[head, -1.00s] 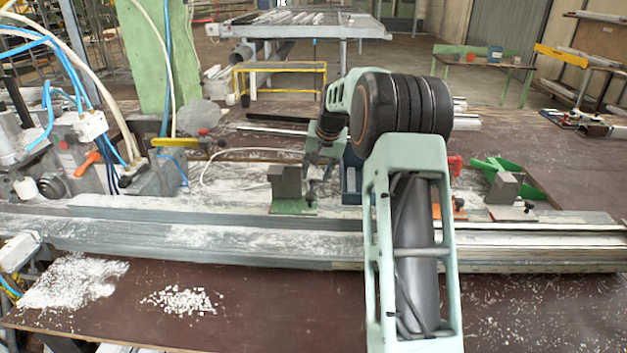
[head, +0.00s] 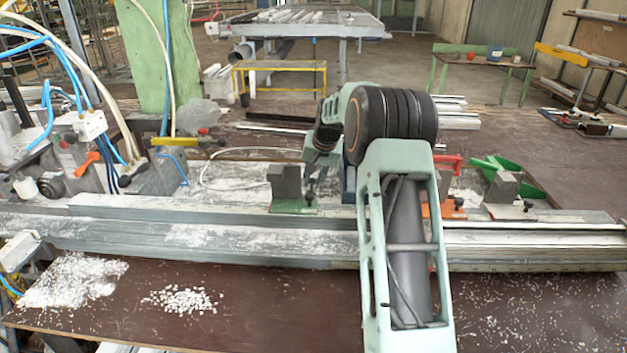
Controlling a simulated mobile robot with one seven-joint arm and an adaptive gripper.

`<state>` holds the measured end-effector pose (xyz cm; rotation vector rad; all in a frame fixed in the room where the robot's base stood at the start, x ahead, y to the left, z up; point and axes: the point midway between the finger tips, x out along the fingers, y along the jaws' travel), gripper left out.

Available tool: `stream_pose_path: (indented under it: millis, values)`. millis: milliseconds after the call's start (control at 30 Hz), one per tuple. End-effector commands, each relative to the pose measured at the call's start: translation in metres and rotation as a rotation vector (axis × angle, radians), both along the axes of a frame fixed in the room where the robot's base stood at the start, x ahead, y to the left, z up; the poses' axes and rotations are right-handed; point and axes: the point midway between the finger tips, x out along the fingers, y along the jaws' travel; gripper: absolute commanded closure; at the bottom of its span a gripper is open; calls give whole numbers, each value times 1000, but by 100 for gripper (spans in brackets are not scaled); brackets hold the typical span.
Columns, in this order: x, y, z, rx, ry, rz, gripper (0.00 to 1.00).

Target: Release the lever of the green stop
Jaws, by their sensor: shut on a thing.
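The green stop (head: 293,207) sits on the bench behind the long metal profile, left of my arm. It has a green base and an upright grey block (head: 285,181). Its small dark lever (head: 310,195) is at the block's right side. My gripper (head: 313,182) points down at this lever and is shut on it. The fingertips are small and partly dark against the stop, so the exact grip is hard to see. My arm hides part of the area just right of the stop.
A blue stop (head: 348,185) stands close to the right, partly behind my arm. Farther right are an orange base (head: 445,211), a red lever (head: 449,161), another grey block (head: 503,187) and a green piece (head: 488,166). The long profile (head: 200,237) runs along the front.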

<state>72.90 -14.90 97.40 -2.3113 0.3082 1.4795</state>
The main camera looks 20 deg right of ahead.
Motion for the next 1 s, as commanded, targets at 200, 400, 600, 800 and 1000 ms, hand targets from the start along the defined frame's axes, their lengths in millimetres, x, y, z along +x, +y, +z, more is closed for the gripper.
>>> stream_pose_path:
  millis: [200, 400, 600, 800, 1000]
  values:
    - [0, 0, 0, 0, 0, 0, 100]
    - [0, 0, -1, -4, -10, 0, 100]
    - [-1, 1, -1, -22, -53, 0, 100]
    - [-4, 2, -2, -55, -132, 0, 100]
    - [-7, 3, 2, -98, -234, 0, 100]
